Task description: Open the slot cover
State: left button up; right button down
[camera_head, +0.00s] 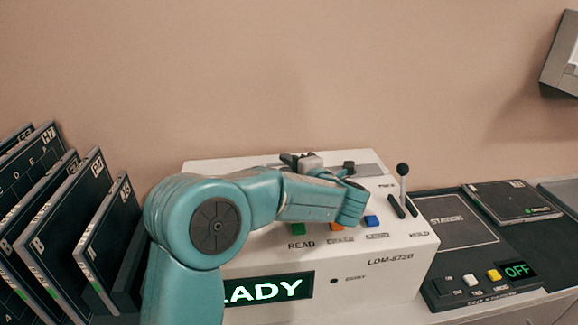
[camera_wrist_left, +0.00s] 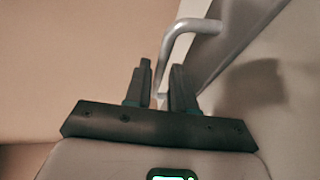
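The white machine (camera_head: 390,245) has a grey plate (camera_head: 368,170) on its top, partly hidden behind my left arm; I cannot tell if this is the slot cover. My left gripper (camera_head: 291,159) is above the machine's top, small and partly hidden by my arm. In the left wrist view its two dark fingers (camera_wrist_left: 160,88) stand apart. A bent silver handle (camera_wrist_left: 174,42) comes down between them from a grey panel (camera_wrist_left: 228,40). The handle's end lies in the gap; I cannot tell whether the fingers touch it. My right gripper is not in view.
Several dark labelled plates (camera_head: 75,215) stand in a rack at the left. A lever with a black knob (camera_head: 403,169) rises at the machine's right. A dark console (camera_head: 455,222) with buttons and an "OFF" display (camera_head: 517,270) lies further right.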

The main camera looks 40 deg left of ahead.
pick_arm(q)
grip_shut()
dwell(1.2)
